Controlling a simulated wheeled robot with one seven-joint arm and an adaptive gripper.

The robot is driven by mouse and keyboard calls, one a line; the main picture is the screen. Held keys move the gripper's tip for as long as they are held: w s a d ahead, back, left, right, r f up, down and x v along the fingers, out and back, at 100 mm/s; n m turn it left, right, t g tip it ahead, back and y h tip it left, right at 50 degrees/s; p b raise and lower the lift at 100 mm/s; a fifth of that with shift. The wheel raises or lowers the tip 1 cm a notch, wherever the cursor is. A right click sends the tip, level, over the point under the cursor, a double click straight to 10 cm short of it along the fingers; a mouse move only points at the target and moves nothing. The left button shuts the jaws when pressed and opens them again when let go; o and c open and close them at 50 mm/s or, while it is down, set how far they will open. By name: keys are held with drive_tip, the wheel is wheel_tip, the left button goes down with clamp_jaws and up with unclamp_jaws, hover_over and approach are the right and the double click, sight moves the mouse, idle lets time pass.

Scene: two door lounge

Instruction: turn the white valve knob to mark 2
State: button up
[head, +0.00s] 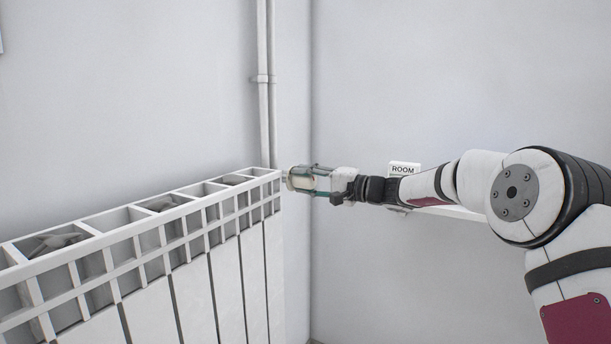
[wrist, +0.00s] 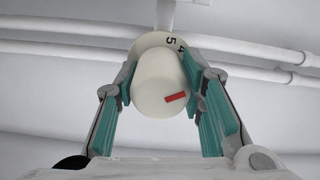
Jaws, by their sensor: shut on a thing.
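The white valve knob (wrist: 158,88) is at the end of the radiator, and in the wrist view it sits between my gripper's teal-padded fingers (wrist: 161,98). A red pointer mark shows on its front face, toward the lower right. Behind it a pale collar carries the numbers 5 and 4 at the top; the other marks are hidden by the knob and fingers. In the head view my gripper (head: 303,180) is shut on the knob at the radiator's right end, hiding part of it.
The white radiator (head: 240,225) runs along the left wall up to the knob. Vertical pipes (head: 265,100) rise in the corner behind it. A sign reading ROOM (head: 404,169) stands on a white ledge (head: 445,211) behind my arm. Pipes (wrist: 250,47) cross behind the knob in the wrist view.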

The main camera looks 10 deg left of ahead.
drive_tip(key=m+p, duration=0.4)
drive_tip(key=m, duration=0.1)
drive_tip(key=shift+r+m, duration=0.1)
drive_tip(key=shift+m, duration=0.2)
drive_tip(key=shift+m+p, duration=1.6)
drive_tip(key=shift+f, duration=0.2)
drive_tip(key=o, duration=1.1)
drive_tip(key=shift+o, duration=0.2)
drive_tip(key=v, duration=1.2)
drive_tip(key=shift+s+r, duration=0.1)
